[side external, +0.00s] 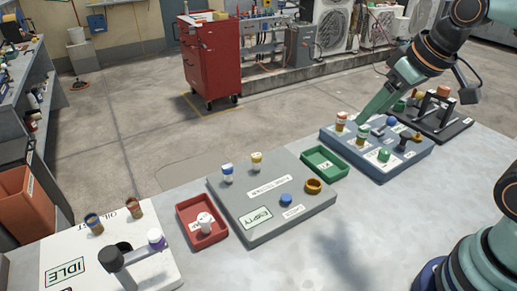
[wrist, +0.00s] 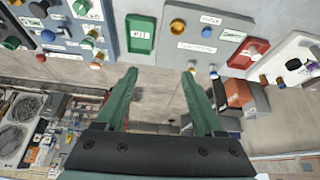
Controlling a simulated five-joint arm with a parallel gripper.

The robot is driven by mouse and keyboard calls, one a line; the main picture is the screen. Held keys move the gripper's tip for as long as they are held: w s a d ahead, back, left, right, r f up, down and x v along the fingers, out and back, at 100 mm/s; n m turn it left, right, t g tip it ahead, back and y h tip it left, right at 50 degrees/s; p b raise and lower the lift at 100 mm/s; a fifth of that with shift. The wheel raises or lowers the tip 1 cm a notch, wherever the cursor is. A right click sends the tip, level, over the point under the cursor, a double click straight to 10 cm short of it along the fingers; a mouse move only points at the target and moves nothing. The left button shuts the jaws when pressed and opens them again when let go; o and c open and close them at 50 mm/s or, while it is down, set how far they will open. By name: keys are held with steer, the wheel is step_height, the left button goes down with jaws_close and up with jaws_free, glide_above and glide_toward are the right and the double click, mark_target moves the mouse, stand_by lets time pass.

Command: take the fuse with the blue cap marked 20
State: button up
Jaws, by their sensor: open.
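A fuse with a blue cap (side external: 227,169) and white body stands at the left back edge of the grey panel (side external: 290,225). Its mark is too small to read. It also shows, blue cap down, in the wrist view (wrist: 213,71). A fuse with a yellow cap (side external: 257,160) stands beside it, to its right in the side view. My gripper (side external: 361,120) is open and empty, well to the right of the blue-capped fuse, by the blue panel. In the wrist view my gripper (wrist: 159,74) shows both green fingers apart, nothing between them.
A green tray (side external: 324,160) lies between the grey panel and the blue panel (side external: 400,163), which holds orange-capped fuses (side external: 341,120). A red tray (side external: 202,222) with a white-and-red piece lies left, beside the white IDLE panel (side external: 60,250). Open floor lies behind.

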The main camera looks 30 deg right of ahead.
steer(key=w+a+r+n+g, duration=0.2)
steer(key=w+a+r+n, duration=0.15)
steer(key=w, duration=0.45)
steer(key=n+g, duration=0.3)
steer(key=n, duration=0.8)
glide_above(227, 166)
step_height(227, 166, down, 13)
steer(key=f, duration=0.6)
steer(key=shift+s+d+f, duration=0.1)
steer(key=shift+d, duration=0.25)
steer(key=shift+a+f, duration=0.15)
steer(key=shift+f, duration=1.2)
steer(key=shift+a+f, duration=0.15)
steer(key=shift+f, duration=1.15)
steer(key=shift+c, duration=0.3)
jaws_close()
